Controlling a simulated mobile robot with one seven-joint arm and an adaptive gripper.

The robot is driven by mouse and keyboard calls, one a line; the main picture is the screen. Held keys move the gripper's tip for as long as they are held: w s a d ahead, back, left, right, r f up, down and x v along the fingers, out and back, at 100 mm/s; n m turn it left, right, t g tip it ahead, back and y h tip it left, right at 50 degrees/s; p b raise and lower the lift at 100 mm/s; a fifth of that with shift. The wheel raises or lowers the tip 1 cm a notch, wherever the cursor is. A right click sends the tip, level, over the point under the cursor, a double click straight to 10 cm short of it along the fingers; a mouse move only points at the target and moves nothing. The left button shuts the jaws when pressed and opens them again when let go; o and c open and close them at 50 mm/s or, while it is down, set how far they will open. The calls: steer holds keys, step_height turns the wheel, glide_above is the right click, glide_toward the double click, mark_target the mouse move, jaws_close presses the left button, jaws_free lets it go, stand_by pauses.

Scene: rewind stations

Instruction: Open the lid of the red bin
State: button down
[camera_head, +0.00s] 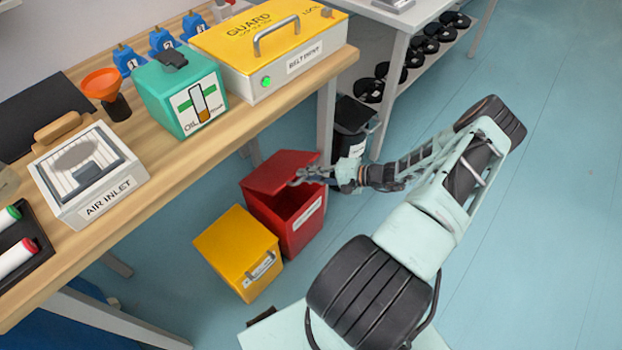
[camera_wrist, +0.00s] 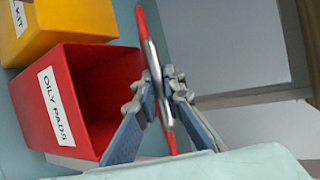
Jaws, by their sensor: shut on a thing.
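The red bin (camera_head: 299,232) stands on the floor beside the wooden bench, its lid (camera_head: 281,172) raised and tilted so the dark inside shows. There the lid (camera_wrist: 141,22) is seen nearly edge-on, with a grey handle (camera_wrist: 154,62). My gripper (camera_head: 302,177) reaches in from the right. In the wrist view my gripper (camera_wrist: 160,84) is shut on the lid's handle. The exact finger contact is partly hidden.
A yellow bin (camera_head: 238,252) stands close to the left of the red bin. A black bin (camera_head: 351,125) is behind it near the bench leg. The bench (camera_head: 180,178) overhangs at the left, holding a yellow guard box (camera_head: 262,65) and a green oil can (camera_head: 178,92). Open floor lies right.

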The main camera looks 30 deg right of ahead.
steer(key=w+r+p, duration=0.1)
steer(key=r, duration=0.1)
steer(key=w+a+r+g+h+p, duration=0.1)
steer(key=w+r, duration=0.1)
steer(key=w+a+r+g+p, duration=0.1)
steer(key=w+r, duration=0.1)
steer(key=shift+r+m, duration=0.25)
steer(key=shift+m, duration=0.05)
steer(key=w+a+r+b, duration=0.1)
steer(key=w+a+r, duration=0.1)
steer(key=w, duration=0.3)
steer(key=w+a+r+b, duration=0.1)
steer(key=w+a+r, duration=0.1)
steer(key=w, duration=0.4)
steer(key=shift+w+r, duration=0.25)
steer(key=shift+r, duration=0.65)
steer(key=c, duration=2)
jaws_free()
steer(key=s+d+r, duration=0.1)
steer(key=s+d, duration=0.2)
steer(key=d, duration=0.1)
steer(key=s+d, duration=0.4)
steer(key=s+d+r, duration=0.1)
steer(key=s+d, duration=0.3)
steer(key=shift+s+r, duration=0.1)
steer(key=shift+r, duration=0.25)
